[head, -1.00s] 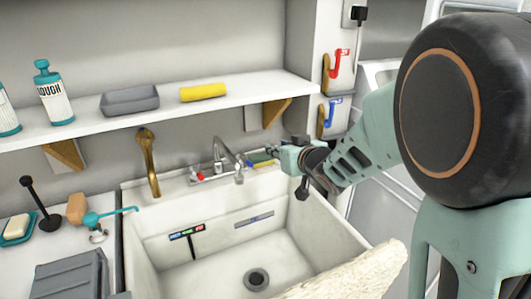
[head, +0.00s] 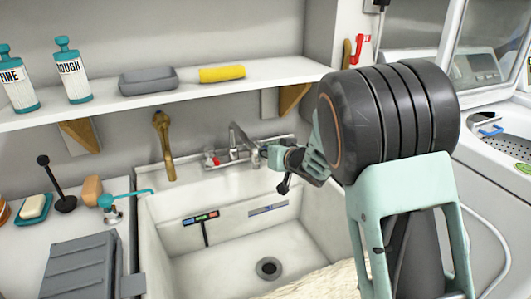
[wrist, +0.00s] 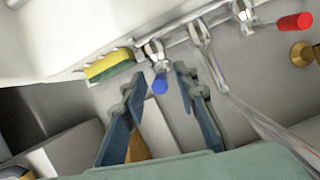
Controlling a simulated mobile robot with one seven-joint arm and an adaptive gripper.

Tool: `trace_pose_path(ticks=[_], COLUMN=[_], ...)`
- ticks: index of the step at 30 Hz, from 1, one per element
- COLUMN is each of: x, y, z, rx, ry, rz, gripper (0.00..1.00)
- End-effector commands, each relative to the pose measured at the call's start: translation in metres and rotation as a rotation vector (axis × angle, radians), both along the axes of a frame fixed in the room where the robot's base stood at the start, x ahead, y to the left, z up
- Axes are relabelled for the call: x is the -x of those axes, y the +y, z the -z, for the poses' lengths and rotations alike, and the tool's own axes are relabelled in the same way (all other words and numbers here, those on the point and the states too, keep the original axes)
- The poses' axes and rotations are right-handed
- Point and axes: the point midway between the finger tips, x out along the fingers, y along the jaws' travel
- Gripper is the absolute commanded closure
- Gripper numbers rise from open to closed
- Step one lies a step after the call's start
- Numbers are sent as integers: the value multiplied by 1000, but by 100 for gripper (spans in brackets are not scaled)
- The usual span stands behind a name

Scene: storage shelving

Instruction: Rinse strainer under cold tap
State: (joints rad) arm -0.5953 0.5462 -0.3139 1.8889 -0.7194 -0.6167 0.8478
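The chrome faucet (head: 236,142) stands at the back of the white sink, with a red handle (head: 213,161) on its left. Its blue handle (wrist: 160,84) shows in the wrist view, between and just beyond the spread fingertips of my gripper (wrist: 159,76). The fingers look open and empty, with no clear contact on the handle. In the head view my gripper (head: 266,153) is beside the faucet's right side and hides the blue handle. I cannot make out a strainer for certain. The sink drain (head: 268,268) is visible, and no water shows.
A yellow-green sponge (wrist: 108,65) lies close to my fingers. A shelf (head: 190,86) with bottles, a grey tray and a yellow roll overhangs the back. A rough cream object (head: 320,281) covers the sink's front edge.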

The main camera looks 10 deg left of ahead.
Motion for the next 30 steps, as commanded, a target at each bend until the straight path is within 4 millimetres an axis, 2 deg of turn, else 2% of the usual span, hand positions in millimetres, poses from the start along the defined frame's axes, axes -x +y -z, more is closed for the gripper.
trace_pose_path(ticks=[11, 19, 30], x=[-4, -4, -5], y=[4, 4, 4], z=[2, 2, 1], rx=[0, -1, 0], ry=[0, -1, -1], rz=[-1, 0, -1], gripper=[73, 100, 100])
